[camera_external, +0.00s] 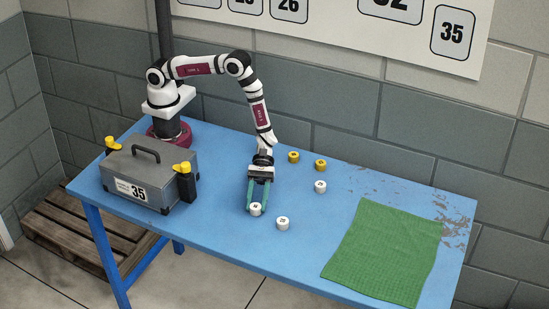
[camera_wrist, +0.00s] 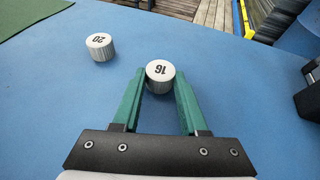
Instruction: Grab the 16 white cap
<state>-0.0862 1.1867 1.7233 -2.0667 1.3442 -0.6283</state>
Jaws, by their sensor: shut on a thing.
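The white cap marked 16 (camera_wrist: 160,72) is between the green fingertips of my gripper (camera_wrist: 160,88) in the wrist view. The fingers are shut on its sides, and its numbered top is uncovered. In the external view the same cap (camera_external: 256,209) is at the tips of my gripper (camera_external: 258,203), at or just above the blue table. Its number is too small to read there. A white cap marked 20 (camera_wrist: 100,46) stands apart to the left in the wrist view; in the external view a white cap (camera_external: 282,223) stands just right of my gripper.
Another white cap (camera_external: 320,186) and two yellow caps (camera_external: 293,157) (camera_external: 320,165) stand further back on the blue table (camera_external: 215,222). A green cloth (camera_external: 385,253) lies at the right. A grey case (camera_external: 150,178) marked 35 stands at the left.

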